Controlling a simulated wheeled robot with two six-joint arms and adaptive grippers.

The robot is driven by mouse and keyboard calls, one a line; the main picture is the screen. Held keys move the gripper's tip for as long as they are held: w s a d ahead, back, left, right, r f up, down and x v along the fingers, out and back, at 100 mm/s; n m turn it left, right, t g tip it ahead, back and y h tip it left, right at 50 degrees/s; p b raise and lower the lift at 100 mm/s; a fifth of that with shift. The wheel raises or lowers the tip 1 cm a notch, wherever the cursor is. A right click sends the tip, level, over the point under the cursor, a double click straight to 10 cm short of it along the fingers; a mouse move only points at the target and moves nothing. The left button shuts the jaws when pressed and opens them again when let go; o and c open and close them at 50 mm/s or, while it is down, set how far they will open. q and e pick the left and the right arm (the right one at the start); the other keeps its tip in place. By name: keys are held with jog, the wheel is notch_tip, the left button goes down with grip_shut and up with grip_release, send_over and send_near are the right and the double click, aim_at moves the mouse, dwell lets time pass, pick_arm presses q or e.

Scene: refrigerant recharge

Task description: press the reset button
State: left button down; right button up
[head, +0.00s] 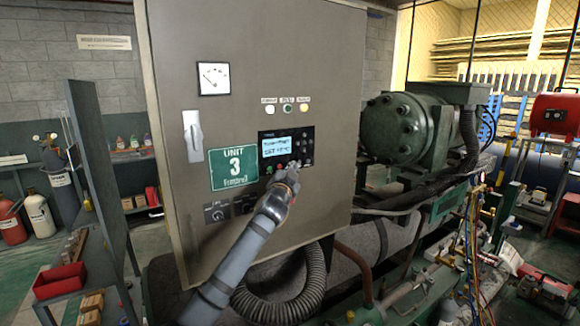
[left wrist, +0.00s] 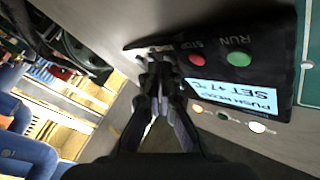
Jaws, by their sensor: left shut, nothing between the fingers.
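The controller (head: 307,145) is a dark panel with a lit display on the grey Unit 3 cabinet (head: 240,40). In the left wrist view its display (left wrist: 232,93) reads upside down, with a line starting "PUSH" and "SET +7°C". A green RUN button (left wrist: 238,58) and a red STOP button (left wrist: 197,60) sit beside the display. My left gripper (head: 290,168) is shut and empty, its tips at the controller's lower edge. In the left wrist view the gripper (left wrist: 156,60) covers the spot beside STOP, so the reset button is hidden. Contact cannot be told. My right gripper is not in view.
Three indicator lamps (head: 287,109) and a gauge (head: 214,77) sit higher on the cabinet. A light handle (head: 192,136) is at its left. A green compressor (head: 403,130) and hoses stand right. A red tray (head: 59,281) lies on a shelf at left.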

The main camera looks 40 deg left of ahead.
pick_arm(q)
jog(key=shift+w+a, duration=0.1)
jog(key=shift+a, duration=0.1)
jog(key=shift+d, duration=0.1)
dwell(0.4)
jog(key=shift+s+d+f, duration=0.1)
jog(key=shift+s+d, duration=0.15)
jog(key=shift+d, duration=0.35)
jog(key=d, duration=0.1)
jog(key=s+d, duration=0.1)
jog(key=d, duration=0.1)
jog(key=s+d, duration=0.1)
jog(key=shift+d, duration=0.35)
dwell(0.6)
